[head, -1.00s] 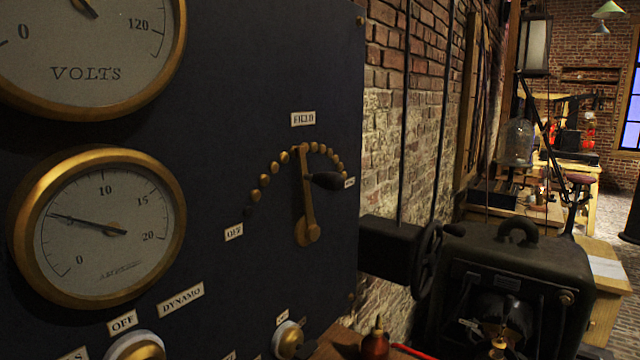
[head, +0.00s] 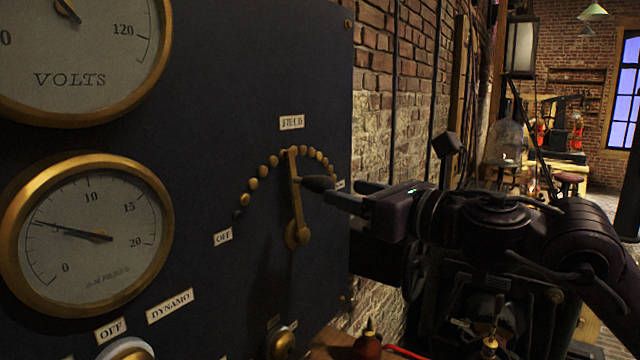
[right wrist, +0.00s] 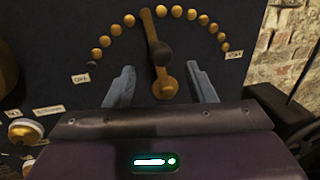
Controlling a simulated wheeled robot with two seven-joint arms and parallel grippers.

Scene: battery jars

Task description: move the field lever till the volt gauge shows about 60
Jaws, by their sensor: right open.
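The brass field lever (head: 296,210) on the dark panel stands nearly upright, its tip near the top of an arc of brass studs. Its dark knob (head: 317,183) sticks out toward me. In the right wrist view the knob (right wrist: 161,53) shows centred between the fingers. My right gripper (head: 345,193) is open at the knob, one finger on each side, with gaps to the lever in the right wrist view (right wrist: 160,68). The volt gauge (head: 80,55) is cut off at the top; its needle points up-left, and the exact reading is hidden. My left gripper is out of view.
Below the volt gauge is an ampere gauge (head: 88,225), reading around 5. Lower panel knobs (head: 284,343) sit beneath. A brick wall (head: 385,110) is right of the panel, and a dark machine (head: 480,300) stands below my right arm.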

